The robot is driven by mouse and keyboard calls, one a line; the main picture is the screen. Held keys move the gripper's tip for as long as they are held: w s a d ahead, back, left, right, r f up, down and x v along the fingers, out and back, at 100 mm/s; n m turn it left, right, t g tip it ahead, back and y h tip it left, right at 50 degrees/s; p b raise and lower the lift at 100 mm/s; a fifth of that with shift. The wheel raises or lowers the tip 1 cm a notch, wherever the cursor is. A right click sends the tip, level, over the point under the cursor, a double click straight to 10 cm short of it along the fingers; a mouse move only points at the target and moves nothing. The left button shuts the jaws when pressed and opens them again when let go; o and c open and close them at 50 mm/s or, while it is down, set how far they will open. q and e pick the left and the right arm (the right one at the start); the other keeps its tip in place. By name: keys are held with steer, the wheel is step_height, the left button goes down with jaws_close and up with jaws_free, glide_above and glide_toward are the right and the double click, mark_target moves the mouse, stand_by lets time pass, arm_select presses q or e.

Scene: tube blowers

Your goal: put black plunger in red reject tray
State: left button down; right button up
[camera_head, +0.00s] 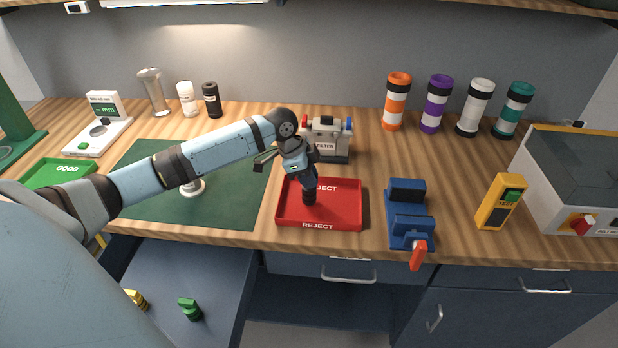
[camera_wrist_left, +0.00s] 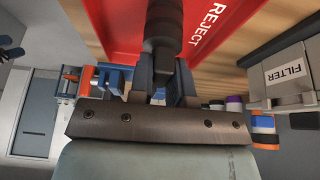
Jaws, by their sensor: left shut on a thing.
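My left gripper (camera_head: 306,181) reaches in from the left and is over the red reject tray (camera_head: 345,212). It is shut on the black plunger (camera_head: 309,196), which points down toward the tray floor. In the left wrist view the dark plunger (camera_wrist_left: 164,22) is between the fingers, with the red tray (camera_wrist_left: 110,25) behind it. I cannot tell whether the plunger's lower end touches the tray floor. My right gripper is in neither view.
A grey filter box (camera_head: 327,138) stands just behind the tray. A blue vise (camera_head: 408,215) with an orange handle is to its right. A green mat (camera_head: 225,205) lies left, and a green GOOD tray (camera_head: 62,172) is further left. Banded tubes (camera_head: 433,103) stand at the back right.

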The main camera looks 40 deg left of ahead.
arm_select(q)
steer(key=shift+f, duration=0.25)
steer(key=c, duration=1.1)
jaws_free()
steer(key=shift+f, duration=0.1)
steer(key=v, duration=1.2)
steer(key=shift+d, duration=0.1)
